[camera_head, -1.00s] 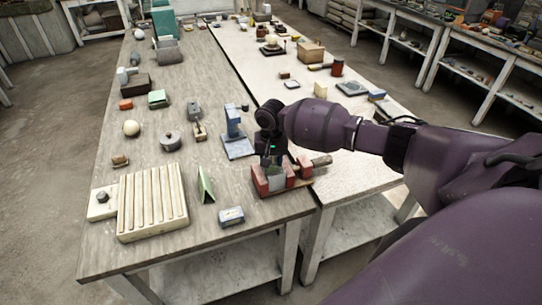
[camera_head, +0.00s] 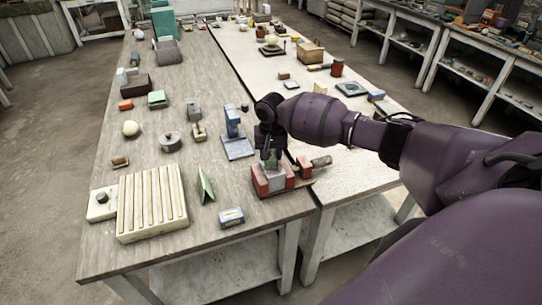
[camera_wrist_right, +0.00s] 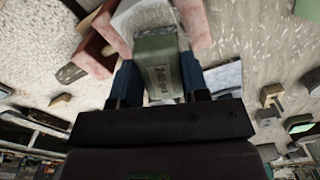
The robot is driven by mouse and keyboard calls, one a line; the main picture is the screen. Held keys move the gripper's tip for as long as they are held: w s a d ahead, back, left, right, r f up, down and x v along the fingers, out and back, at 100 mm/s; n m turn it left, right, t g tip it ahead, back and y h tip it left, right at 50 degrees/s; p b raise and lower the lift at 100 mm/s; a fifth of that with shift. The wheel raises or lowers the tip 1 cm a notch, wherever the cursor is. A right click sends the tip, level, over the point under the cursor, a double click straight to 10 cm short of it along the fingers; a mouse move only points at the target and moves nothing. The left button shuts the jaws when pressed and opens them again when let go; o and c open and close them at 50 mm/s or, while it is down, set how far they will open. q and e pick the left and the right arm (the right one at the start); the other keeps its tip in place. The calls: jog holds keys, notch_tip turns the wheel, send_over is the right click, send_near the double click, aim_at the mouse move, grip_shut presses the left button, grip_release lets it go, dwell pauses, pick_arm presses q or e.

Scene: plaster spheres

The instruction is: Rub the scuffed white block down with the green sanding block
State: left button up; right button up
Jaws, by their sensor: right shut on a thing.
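My right gripper (camera_head: 270,154) is shut on the green sanding block (camera_wrist_right: 160,72), which also shows as a small green patch in the head view (camera_head: 271,158). The scuffed white block (camera_head: 273,174) sits between the jaws of a red vise (camera_head: 263,186) near the table's front right corner. In the right wrist view, the white block (camera_wrist_right: 137,18) lies just beyond the sanding block, between the red jaws. The sanding block is at the white block's top; I cannot tell whether they touch. My left gripper is not in view.
A blue-grey stand (camera_head: 234,140) is left of and behind the vise. The table's front edge is close to the vise.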

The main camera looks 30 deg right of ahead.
jog(key=shift+r, duration=1.25)
jog(key=shift+r, duration=0.1)
jog(key=shift+r, duration=1.9)
jog(key=shift+a+f, duration=0.1)
